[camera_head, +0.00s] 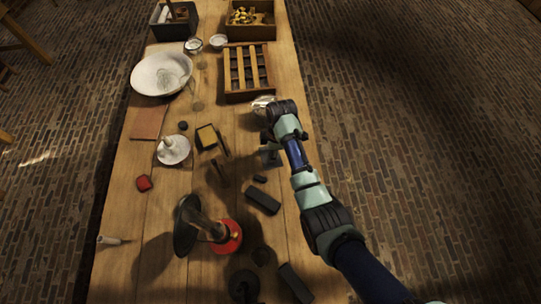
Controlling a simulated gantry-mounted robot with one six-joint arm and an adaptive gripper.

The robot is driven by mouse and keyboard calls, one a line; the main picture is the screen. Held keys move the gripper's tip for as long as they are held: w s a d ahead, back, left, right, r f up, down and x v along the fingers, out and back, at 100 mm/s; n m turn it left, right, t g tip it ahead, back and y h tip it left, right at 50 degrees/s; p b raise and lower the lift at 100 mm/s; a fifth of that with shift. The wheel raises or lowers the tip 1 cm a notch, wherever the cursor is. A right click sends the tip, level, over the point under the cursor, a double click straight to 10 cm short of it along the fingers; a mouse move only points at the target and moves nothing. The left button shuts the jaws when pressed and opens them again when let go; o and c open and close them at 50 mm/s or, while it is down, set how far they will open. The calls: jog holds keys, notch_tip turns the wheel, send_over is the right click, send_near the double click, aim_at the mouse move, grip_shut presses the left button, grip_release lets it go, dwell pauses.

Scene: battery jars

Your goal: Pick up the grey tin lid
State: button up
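I cannot pick out the grey tin lid with certainty. A pale, shiny round piece (262,102) lies at the table's right side, partly covered by my wrist. A small grey flat piece (270,158) shows lower down beside my arm, partly hidden by it. My gripper (267,136) is near the right edge of the table, between these two pieces. Its fingers are small, dark and mostly hidden by my arm, so I cannot see whether they are open or hold anything.
A slotted wooden rack (247,96) stands just beyond my wrist. A white basin (161,74), a white lidded dish (173,149) and a dark square tray (207,138) are to the left. Black blocks (263,200) and a red-based stand (229,238) are nearer. Bare wood lies left of the gripper.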

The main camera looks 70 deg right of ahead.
jog(key=shift+f, duration=0.4)
grip_shut()
jog(key=shift+r, duration=0.1)
notch_tip(320, 180, up, 20)
jog(key=p, duration=1)
